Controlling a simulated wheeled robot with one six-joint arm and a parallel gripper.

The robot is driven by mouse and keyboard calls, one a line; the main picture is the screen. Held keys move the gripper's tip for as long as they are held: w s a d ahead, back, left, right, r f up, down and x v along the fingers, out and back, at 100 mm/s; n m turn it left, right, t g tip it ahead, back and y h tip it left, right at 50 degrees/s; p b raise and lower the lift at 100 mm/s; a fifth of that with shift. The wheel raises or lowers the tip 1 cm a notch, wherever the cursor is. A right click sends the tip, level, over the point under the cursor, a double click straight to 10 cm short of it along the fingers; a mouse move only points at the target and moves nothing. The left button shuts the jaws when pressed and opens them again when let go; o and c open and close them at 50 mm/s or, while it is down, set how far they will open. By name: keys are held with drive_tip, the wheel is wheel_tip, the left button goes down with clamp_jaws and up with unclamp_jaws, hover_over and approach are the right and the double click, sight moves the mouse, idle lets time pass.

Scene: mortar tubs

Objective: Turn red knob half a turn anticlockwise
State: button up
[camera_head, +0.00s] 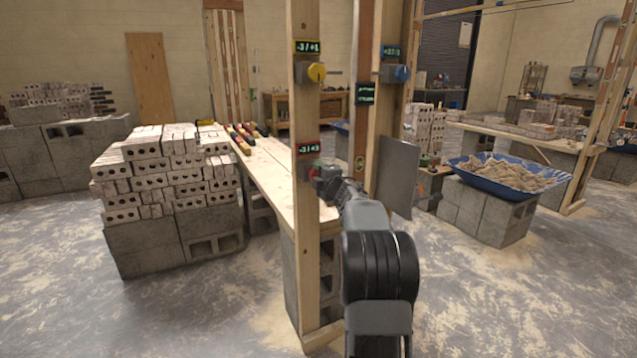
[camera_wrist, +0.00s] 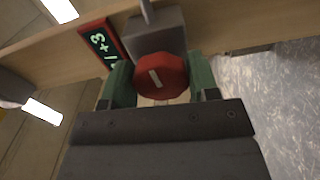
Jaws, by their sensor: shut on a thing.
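The red knob (camera_wrist: 161,76) is in the wrist view, faceted, with a pale line on its face. It sits on a grey box (camera_wrist: 155,32) on a wooden post. My gripper (camera_wrist: 160,82) has its two green fingers on either side of the knob, shut on it. In the head view my arm reaches to the post, and my gripper (camera_head: 318,172) is at the knob's place; the knob is mostly hidden there. A red-framed display (camera_wrist: 101,42) sits beside the box; it also shows in the head view (camera_head: 307,149).
A plank bench (camera_head: 275,170), stacked bricks (camera_head: 165,165) and a blue tub (camera_head: 508,176) of mortar stand around. Floor at left front is clear.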

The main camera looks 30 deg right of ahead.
drive_tip(key=n+b, duration=0.2)
drive_tip(key=n, duration=0.2)
drive_tip(key=shift+f+n, duration=0.1)
drive_tip(key=shift+n, duration=0.2)
drive_tip(key=n+b, duration=0.2)
drive_tip(key=n, duration=0.1)
drive_tip(key=shift+n, duration=0.3)
drive_tip(key=n+b, duration=0.2)
drive_tip(key=n, duration=0.2)
drive_tip(key=shift+a+b, duration=0.1)
drive_tip(key=shift+b, duration=0.25)
drive_tip(key=shift+a+r+n+b, duration=0.15)
drive_tip(key=shift+n+b, duration=0.75)
drive_tip(key=shift+n, duration=1.3)
drive_tip(key=shift+r+n, duration=0.1)
drive_tip(key=shift+n, duration=0.2)
drive_tip(key=o, duration=0.9)
